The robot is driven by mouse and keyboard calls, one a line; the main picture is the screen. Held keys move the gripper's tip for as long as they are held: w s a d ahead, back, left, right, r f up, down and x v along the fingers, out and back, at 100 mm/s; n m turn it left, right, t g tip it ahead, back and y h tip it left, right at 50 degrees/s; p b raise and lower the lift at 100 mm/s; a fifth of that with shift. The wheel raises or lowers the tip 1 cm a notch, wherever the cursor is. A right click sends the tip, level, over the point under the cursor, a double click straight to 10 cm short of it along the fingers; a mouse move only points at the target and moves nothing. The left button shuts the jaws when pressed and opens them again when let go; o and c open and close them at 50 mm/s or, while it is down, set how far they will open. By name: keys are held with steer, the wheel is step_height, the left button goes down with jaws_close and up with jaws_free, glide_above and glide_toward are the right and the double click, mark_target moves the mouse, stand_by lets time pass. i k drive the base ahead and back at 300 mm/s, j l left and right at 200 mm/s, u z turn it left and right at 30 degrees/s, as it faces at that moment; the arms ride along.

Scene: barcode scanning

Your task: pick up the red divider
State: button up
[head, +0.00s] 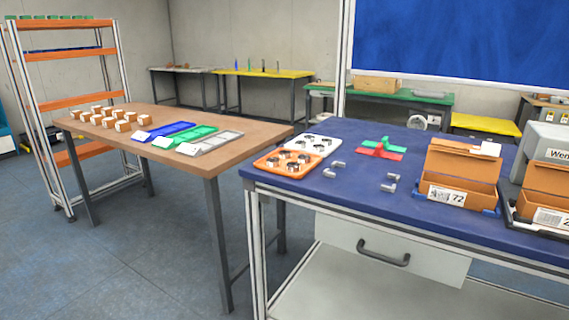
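A red piece (390,154), which looks like the red divider, lies on the blue-topped workbench (330,188), toward its far side. A green piece (371,144) is right at it, on its far side; I cannot tell whether they touch or overlap. A small upright part stands in the middle of the two, too small to make out. My gripper is not in view.
Left of the red piece are a white tray (328,147) and an orange tray (268,163) with metal parts. Small metal parts (389,187) lie in front. Orange boxes (462,170) stand right.

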mark_target(379, 152)
steer(key=l, duration=1.95)
steer(key=i, duration=0.05)
